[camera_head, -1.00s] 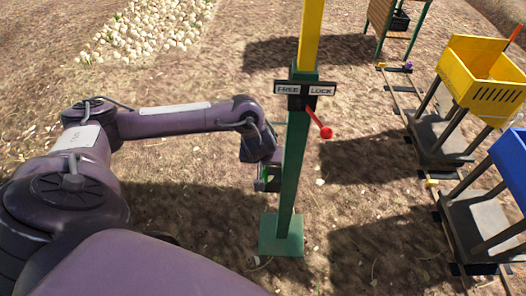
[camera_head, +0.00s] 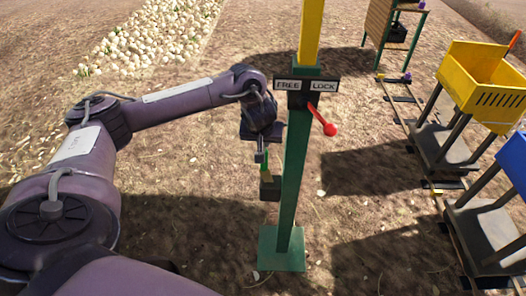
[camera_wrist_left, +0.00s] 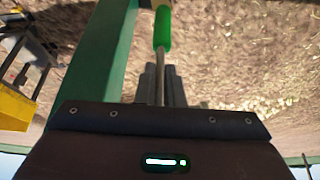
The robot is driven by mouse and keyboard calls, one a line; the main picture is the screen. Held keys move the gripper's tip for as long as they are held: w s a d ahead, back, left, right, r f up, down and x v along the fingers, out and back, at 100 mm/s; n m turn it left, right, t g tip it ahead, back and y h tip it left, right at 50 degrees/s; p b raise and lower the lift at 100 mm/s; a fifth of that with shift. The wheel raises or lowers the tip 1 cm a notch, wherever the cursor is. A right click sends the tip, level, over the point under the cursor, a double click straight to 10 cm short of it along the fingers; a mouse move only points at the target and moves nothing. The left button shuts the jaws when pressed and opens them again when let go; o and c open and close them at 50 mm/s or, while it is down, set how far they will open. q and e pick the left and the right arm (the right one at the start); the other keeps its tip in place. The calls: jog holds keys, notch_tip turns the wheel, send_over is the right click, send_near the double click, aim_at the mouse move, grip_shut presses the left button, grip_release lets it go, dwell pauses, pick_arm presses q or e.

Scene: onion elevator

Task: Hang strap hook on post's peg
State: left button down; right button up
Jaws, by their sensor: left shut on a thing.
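The green post (camera_head: 294,180) stands upright on a square foot, with a yellow upper part. My left gripper (camera_head: 262,156) is just left of the post. In the left wrist view, its two dark fingers (camera_wrist_left: 161,86) are shut on a thin metal rod with a green grip (camera_wrist_left: 162,30), seemingly the strap hook. A bit of green (camera_head: 265,166) shows below the gripper in the head view. A dark block (camera_head: 270,188) sits below it, close beside the post. I cannot make out the peg or the strap clearly. My right gripper is not in view.
A FREE/LOCK plate (camera_head: 307,85) with a red-knobbed lever (camera_head: 329,128) is on the post above the gripper. A yellow bin (camera_head: 484,82) and a blue bin (camera_head: 513,160) stand on carts along a rail at right. Bare ground surrounds the post.

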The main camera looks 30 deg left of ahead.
pick_arm(q)
jog(key=w+a+f+b, duration=0.2)
jog(key=w+f+b, duration=0.2)
jog(key=b, duration=0.1)
jog(key=shift+w+a, duration=0.15)
jog(key=shift+a, duration=0.15)
dwell(0.5)
